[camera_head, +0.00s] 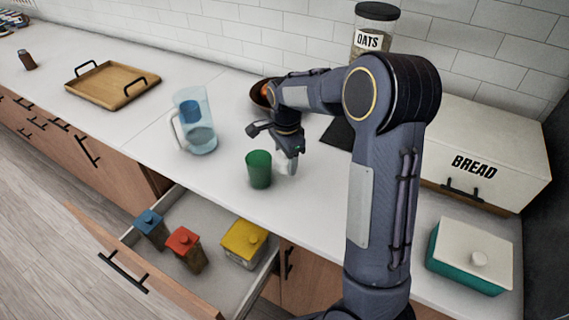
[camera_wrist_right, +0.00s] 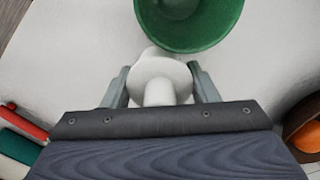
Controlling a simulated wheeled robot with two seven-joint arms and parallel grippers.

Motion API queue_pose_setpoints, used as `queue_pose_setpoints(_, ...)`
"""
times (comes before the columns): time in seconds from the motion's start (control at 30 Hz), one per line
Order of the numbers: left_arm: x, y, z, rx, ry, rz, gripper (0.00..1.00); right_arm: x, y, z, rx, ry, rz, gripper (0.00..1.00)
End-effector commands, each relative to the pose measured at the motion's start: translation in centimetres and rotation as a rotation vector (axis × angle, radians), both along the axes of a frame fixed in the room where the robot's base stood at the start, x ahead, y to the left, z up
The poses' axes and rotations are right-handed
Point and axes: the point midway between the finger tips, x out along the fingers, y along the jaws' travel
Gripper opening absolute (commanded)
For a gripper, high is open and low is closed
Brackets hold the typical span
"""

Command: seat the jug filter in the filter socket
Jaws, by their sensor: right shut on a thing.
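The white jug filter (camera_wrist_right: 158,82) is between the two fingers of my right gripper (camera_wrist_right: 160,88), which is shut on it. In the head view my right gripper (camera_head: 290,155) points down, with the pale filter (camera_head: 287,168) low between its fingers, just right of the green cup. Whether the filter touches the counter cannot be told. The clear bluish jug (camera_head: 199,133) stands upright on the counter, left of the cup, its handle to the left. A blue part, apparently the filter socket (camera_head: 190,111), shows inside its upper half. My left gripper is not in view.
The green cup (camera_head: 259,170) stands close beside the filter; it also shows in the wrist view (camera_wrist_right: 190,22). A bowl (camera_head: 262,92) is behind my gripper. An open drawer (camera_head: 215,201) holds blue, red and yellow-lidded containers. A wooden tray (camera_head: 112,87) lies farther left.

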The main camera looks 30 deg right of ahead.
Motion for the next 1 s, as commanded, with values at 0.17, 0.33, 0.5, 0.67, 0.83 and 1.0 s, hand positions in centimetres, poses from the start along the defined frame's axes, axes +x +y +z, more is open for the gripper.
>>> queue_pose_setpoints(0.17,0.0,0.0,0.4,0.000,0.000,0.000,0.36,1.0,-0.2,-1.2,0.000,0.002,0.000,0.30)
queue_pose_setpoints(0.33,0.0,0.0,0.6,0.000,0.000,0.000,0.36,0.9,-0.2,-3.6,0.000,0.002,0.000,0.30)
queue_pose_setpoints(0.5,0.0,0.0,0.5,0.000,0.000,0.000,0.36,1.0,-0.2,-4.2,0.000,-0.001,0.000,0.30)
queue_pose_setpoints(0.67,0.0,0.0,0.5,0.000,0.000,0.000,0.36,1.0,-0.2,-4.2,0.000,-0.001,0.000,0.30)
queue_pose_setpoints(0.83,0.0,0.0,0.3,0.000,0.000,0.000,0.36,0.9,-0.1,-4.5,0.000,-0.001,0.001,0.59)
queue_pose_setpoints(1.0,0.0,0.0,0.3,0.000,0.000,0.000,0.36,0.9,-0.1,-4.5,0.000,0.000,0.001,0.75)
